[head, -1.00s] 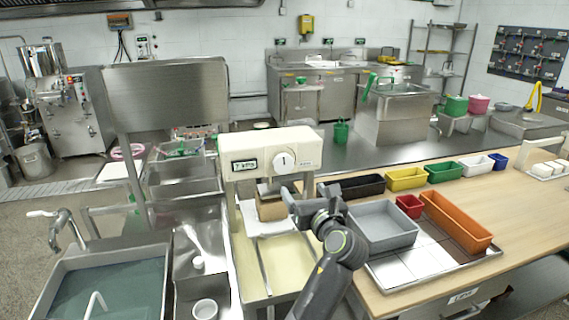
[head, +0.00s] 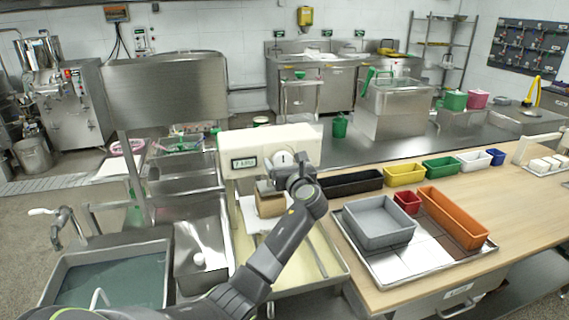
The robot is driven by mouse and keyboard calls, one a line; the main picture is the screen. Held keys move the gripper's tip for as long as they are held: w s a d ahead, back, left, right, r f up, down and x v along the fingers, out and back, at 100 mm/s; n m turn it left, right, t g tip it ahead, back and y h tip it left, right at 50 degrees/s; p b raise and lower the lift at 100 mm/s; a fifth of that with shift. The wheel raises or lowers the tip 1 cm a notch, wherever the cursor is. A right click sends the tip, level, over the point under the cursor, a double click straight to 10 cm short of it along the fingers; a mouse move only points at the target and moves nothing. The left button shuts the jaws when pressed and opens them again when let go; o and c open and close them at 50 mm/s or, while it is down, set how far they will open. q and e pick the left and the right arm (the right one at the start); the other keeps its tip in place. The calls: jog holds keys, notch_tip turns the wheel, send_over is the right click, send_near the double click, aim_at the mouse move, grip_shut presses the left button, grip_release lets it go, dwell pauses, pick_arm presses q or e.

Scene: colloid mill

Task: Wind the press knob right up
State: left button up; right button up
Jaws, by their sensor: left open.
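The press is a cream housing (head: 236,145) with a small display (head: 244,163) on its front. The white round press knob (head: 281,157) is on the front face, right of the display; its lower right part is hidden. My left gripper (head: 289,173) is at the knob's lower right, in front of the housing. Its jaws are open, but the fingertips are mostly hidden by the wrist, so I cannot tell whether they touch the knob. A brown block (head: 268,203) sits under the press head. My right gripper is out of view.
The press stands over a pale tray (head: 300,262). To its right, a wooden table (head: 520,205) holds a grey bin (head: 378,222), an orange bin (head: 456,217) and several small coloured bins. A water-filled sink (head: 120,280) is at left.

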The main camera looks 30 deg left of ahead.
pick_arm(q)
jog(key=shift+c, duration=0.5)
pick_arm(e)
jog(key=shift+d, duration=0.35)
pick_arm(q)
jog(key=c, duration=0.9)
